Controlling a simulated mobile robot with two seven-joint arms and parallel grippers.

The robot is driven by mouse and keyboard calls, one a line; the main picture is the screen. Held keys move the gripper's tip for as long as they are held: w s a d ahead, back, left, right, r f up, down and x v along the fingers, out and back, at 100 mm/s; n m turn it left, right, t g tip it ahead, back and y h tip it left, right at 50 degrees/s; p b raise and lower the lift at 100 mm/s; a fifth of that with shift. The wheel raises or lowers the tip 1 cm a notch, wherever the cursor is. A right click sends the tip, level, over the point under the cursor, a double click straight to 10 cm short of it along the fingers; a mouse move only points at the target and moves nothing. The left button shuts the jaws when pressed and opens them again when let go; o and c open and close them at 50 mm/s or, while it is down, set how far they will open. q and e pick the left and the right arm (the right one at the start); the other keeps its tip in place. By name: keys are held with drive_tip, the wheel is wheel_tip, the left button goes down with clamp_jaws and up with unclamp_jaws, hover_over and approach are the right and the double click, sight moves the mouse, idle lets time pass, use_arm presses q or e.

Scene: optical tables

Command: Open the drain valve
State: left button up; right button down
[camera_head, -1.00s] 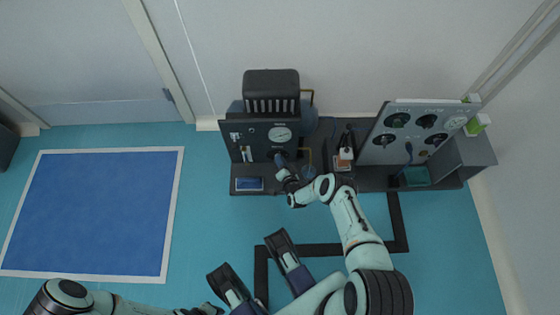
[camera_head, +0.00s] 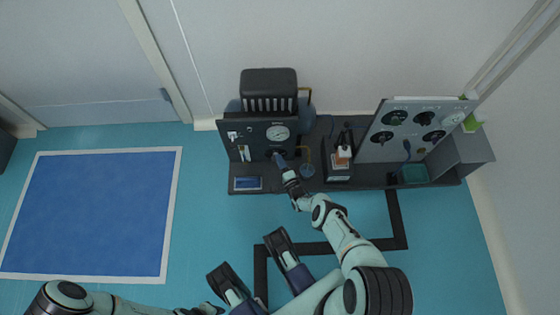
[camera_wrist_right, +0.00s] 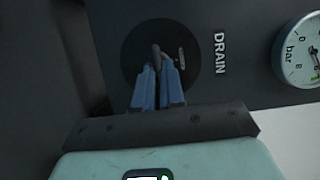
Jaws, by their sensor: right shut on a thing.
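The drain valve (camera_head: 275,152) is a dark round dial low on the dark panel at the back, below a white pressure gauge (camera_head: 278,133). In the right wrist view its black disc carries a small dark handle (camera_wrist_right: 155,50), beside the word DRAIN. My right gripper (camera_head: 280,160) reaches the valve. Its blue fingers (camera_wrist_right: 159,72) are shut on the handle, one on each side, and hide its lower part.
A second panel (camera_head: 410,130) with several dark dials stands to the right. A small device (camera_head: 340,160) and a clear cup (camera_head: 307,170) stand on the dark bench between them. A blue mat (camera_head: 90,225) with a white border lies on open floor at left.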

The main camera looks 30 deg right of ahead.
drive_tip(key=shift+a+f, duration=0.1)
drive_tip(key=shift+a, duration=0.1)
idle(0.4)
drive_tip(key=c, duration=1.2)
unclamp_jaws()
drive_tip(key=shift+d, duration=0.1)
drive_tip(key=shift+c, duration=0.2)
use_arm(q)
drive_tip(key=w+d+r+t+p, duration=0.1)
drive_tip(key=w+r+t+p, duration=0.3)
drive_tip(key=w+r, duration=0.3)
drive_tip(key=shift+w+d+m+p, duration=0.2)
drive_tip(key=shift+w+m+p, duration=0.4)
drive_tip(key=shift+w, duration=1.2)
use_arm(e)
drive_tip(key=s+a, duration=0.2)
drive_tip(key=s, duration=1.1)
drive_tip(key=shift+s, duration=0.15)
use_arm(q)
drive_tip(key=shift+r, duration=0.1)
